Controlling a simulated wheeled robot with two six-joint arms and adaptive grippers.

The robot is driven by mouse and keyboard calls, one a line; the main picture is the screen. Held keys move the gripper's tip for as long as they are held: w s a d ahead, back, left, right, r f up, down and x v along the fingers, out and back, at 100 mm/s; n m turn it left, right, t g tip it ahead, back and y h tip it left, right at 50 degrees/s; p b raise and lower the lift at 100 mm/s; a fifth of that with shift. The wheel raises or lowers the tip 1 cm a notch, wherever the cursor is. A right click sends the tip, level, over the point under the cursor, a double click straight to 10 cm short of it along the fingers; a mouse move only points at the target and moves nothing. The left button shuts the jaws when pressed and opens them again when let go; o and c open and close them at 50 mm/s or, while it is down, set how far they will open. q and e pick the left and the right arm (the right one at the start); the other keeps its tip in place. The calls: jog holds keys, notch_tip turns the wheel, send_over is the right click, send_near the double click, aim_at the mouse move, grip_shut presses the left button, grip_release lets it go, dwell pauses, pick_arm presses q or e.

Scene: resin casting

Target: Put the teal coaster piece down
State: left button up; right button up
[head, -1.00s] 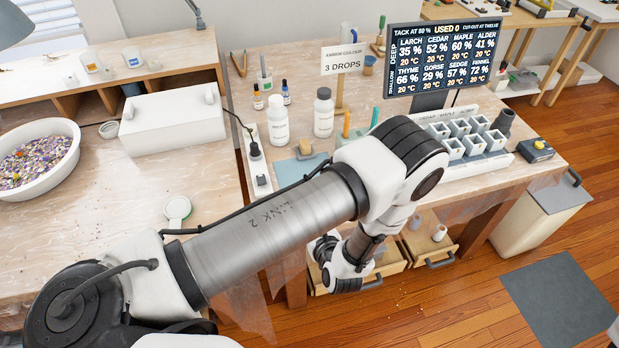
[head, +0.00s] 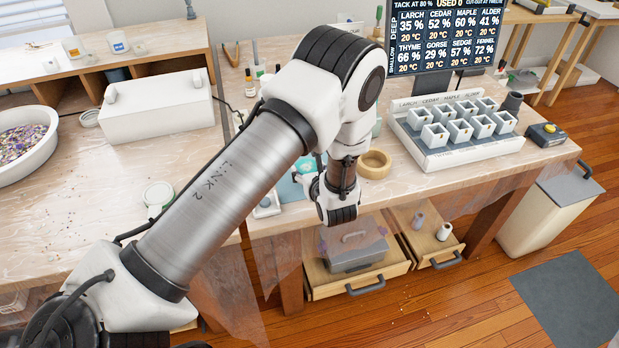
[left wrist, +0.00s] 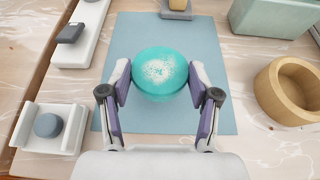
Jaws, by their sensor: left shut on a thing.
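The teal coaster piece (left wrist: 160,72) is round, with a white speckled patch on top. In the left wrist view it sits between the two fingers of my left gripper (left wrist: 160,84), which is shut on it. It is over the blue-grey mat (left wrist: 205,115); I cannot tell whether it touches the mat. In the head view a bit of the teal piece (head: 308,164) shows beside my left arm, which hides most of the gripper and the mat. My right gripper is not in view.
A hollow wooden ring (left wrist: 268,107) stands right of the mat; it also shows in the head view (head: 374,166). A white tray with a grey round knob (left wrist: 48,125) lies at the left. A teal box (left wrist: 272,18) is at the back right. Open drawers (head: 355,270) stick out below the table.

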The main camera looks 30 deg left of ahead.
pick_arm(q)
jog(key=shift+w+a+f, duration=0.15)
jog(key=shift+w+a, duration=0.25)
jog(key=shift+w, duration=0.25)
jog(key=shift+w+a+f, duration=0.15)
jog(key=shift+w+a, duration=0.2)
jog(key=shift+w, duration=0.25)
notch_tip(320, 180, down, 3)
jog(key=shift+f+b, duration=0.2)
jog(key=shift+b, duration=0.85)
jog(key=shift+w+r, duration=0.1)
jog(key=shift+f, duration=0.2)
jog(key=o, duration=1.2)
jog(key=shift+c, duration=0.2)
jog(key=shift+r, duration=0.15)
